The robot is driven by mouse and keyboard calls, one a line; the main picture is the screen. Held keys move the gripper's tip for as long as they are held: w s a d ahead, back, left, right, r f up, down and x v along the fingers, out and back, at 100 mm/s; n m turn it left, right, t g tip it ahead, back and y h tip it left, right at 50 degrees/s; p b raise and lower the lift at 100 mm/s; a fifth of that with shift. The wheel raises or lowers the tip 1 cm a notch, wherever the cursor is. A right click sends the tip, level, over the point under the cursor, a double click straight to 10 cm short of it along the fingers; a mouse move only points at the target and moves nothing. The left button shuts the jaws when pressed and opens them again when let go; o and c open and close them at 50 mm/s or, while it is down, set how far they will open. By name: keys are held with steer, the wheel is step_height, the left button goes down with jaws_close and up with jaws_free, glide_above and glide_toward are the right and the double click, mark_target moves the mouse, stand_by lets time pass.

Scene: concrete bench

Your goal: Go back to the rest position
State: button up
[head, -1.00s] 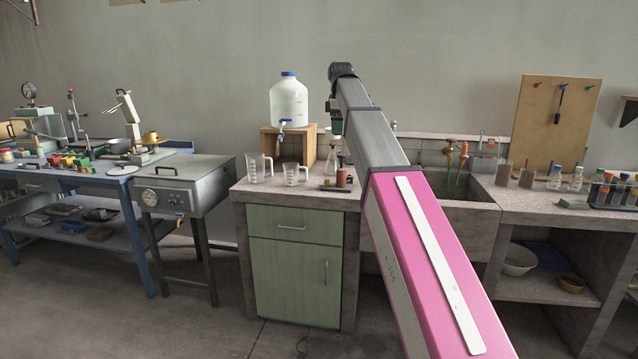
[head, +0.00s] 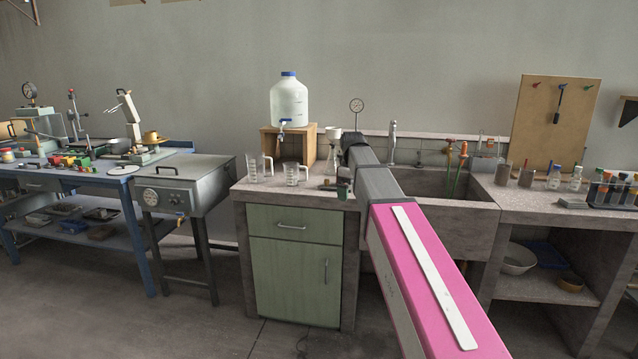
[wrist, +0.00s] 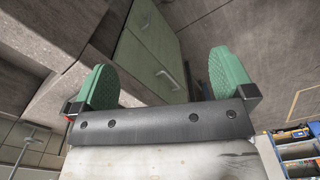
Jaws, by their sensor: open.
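My gripper (wrist: 165,88) shows in the wrist view with its two green fingers wide apart and nothing between them. Beyond the fingers are the green cabinet and the concrete bench side, seen at a tilt. In the head view my pink and grey arm reaches from the lower right toward the bench. Its far end is over the bench's front part, left of the sink, and the fingers are mostly hidden there.
Two clear beakers (head: 253,170) and (head: 292,174) stand on the concrete bench (head: 265,187). A white jug (head: 289,103) sits on a wooden stand (head: 306,145) behind them. The sink (head: 470,217) is right of my arm. A grey metal box (head: 198,180) stands left, with open floor in front.

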steer(key=s+d+f+m, duration=0.2)
steer(key=s+f+m, duration=0.1)
steer(key=s+f, duration=0.5)
steer(key=s+d+f+m, duration=0.3)
steer(key=s+f, duration=0.5)
steer(key=f, duration=0.6)
steer(key=s+d+f+m, duration=0.3)
steer(key=s+f, duration=0.5)
steer(key=f, duration=0.3)
steer(key=shift+s+m, duration=0.35)
steer(key=shift+m, duration=0.55)
